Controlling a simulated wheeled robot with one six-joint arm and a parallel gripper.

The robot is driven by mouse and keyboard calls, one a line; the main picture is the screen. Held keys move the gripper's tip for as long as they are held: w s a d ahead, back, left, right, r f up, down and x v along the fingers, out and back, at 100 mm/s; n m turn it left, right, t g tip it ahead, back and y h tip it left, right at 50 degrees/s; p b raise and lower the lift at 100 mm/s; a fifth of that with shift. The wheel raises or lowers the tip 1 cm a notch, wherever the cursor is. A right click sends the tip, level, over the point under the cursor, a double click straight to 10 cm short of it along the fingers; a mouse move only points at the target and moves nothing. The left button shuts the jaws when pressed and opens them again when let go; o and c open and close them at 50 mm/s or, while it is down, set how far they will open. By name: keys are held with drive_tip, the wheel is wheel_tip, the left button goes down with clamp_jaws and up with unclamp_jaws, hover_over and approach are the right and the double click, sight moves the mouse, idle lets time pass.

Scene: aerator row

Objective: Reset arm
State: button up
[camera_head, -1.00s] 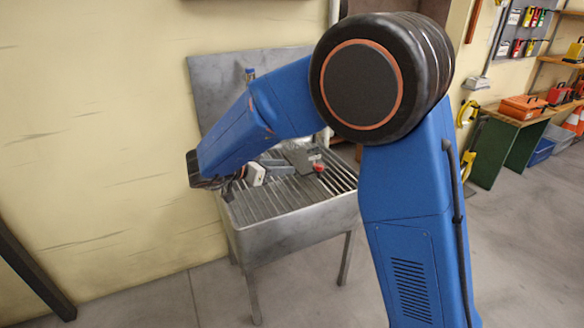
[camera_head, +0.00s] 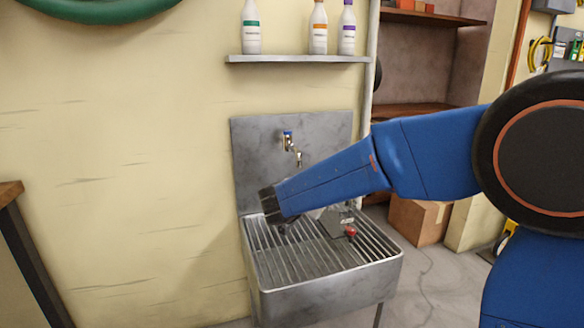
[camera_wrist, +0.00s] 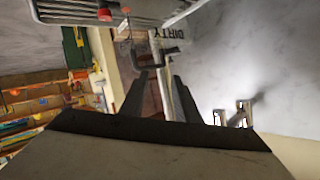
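My arm reaches across the head view from the right, with its blue forearm over the sink. My gripper is mostly hidden behind the forearm in that view. In the wrist view my gripper (camera_wrist: 157,98) shows two dark fingers spread apart, with no object visible between them. The metal sink (camera_head: 328,294) with a slatted top stands below the arm. A tap (camera_head: 290,142) with a blue top is on its back plate, left of and above the forearm.
A grey item with a red knob (camera_head: 351,231) sits at the sink's right side. Several bottles stand on a wall shelf (camera_head: 297,59). A cardboard box (camera_head: 418,221) is on the floor behind. A "DIRTY" label (camera_wrist: 170,33) shows in the wrist view.

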wheel_tip(320, 180, up, 8)
drive_tip(key=s+d+n+t+y, duration=0.2)
drive_tip(key=n+t+y, duration=0.1)
drive_tip(key=y, duration=0.3)
drive_tip(key=s+d+n+g+y, duration=0.1)
drive_tip(key=s+n+g+y, duration=0.1)
drive_tip(key=s+n+y, duration=0.45)
drive_tip(key=s+d+f+g+h, duration=0.2)
drive_tip(key=s+d+f, duration=0.3)
drive_tip(key=s, duration=0.6)
drive_tip(key=s+d+f+g+h, duration=0.1)
drive_tip(key=s+d+f+g, duration=0.2)
drive_tip(key=s, duration=0.8)
drive_tip(key=s+d+f+g+h, duration=0.2)
drive_tip(key=s+d+f+g, duration=0.1)
drive_tip(key=s+d+f, duration=0.4)
drive_tip(key=s+d, duration=0.2)
drive_tip(key=s, duration=0.2)
drive_tip(key=shift+s+h, duration=0.2)
drive_tip(key=shift+h, duration=0.15)
